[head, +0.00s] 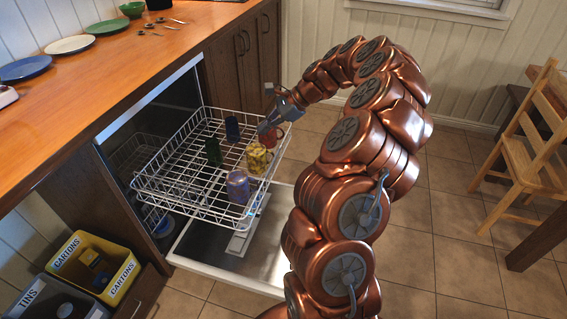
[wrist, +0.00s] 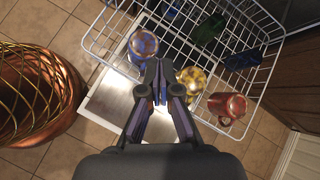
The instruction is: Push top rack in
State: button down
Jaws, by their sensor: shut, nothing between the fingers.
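The white wire top rack (head: 180,205) is pulled out of the dishwasher above its lowered door (head: 265,262). It holds a purple cup (head: 237,187), a yellow patterned cup (head: 257,158), a red mug (head: 271,137), a green cup (head: 213,151) and a dark blue cup (head: 232,128). My gripper (head: 269,124) is near the rack's outer far corner, close to the red mug. In the wrist view my gripper (wrist: 159,68) is shut and empty, with its tips near the rack's outer edge (wrist: 100,35). I cannot tell if it touches the rack.
The wooden counter (head: 100,75) with plates and spoons runs along the left. Yellow (head: 118,282) and grey (head: 60,300) bins stand at the lower left. A wooden chair (head: 530,150) and table are at the right. The tiled floor between is clear.

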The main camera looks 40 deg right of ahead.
aim_at(276, 158)
jog(key=s+d+f+m+t+h+b, duration=0.3)
jog(key=d+f+m, duration=0.4)
jog(key=d+f, duration=0.75)
jog(key=shift+g+y, duration=0.5)
jog(key=shift+g, duration=0.1)
jog(key=x, duration=0.3)
jog(key=b+x, duration=0.1)
jog(key=x, duration=0.2)
jog(key=w+b+x, duration=0.1)
jog(key=x, duration=0.2)
jog(key=shift+w+d+r, duration=0.1)
jog(key=shift+w+r, duration=0.15)
jog(key=shift+w+a+m, duration=0.3)
jog(key=shift+w+a, duration=0.05)
jog(key=shift+w, duration=0.1)
jog(key=shift+w, duration=0.1)
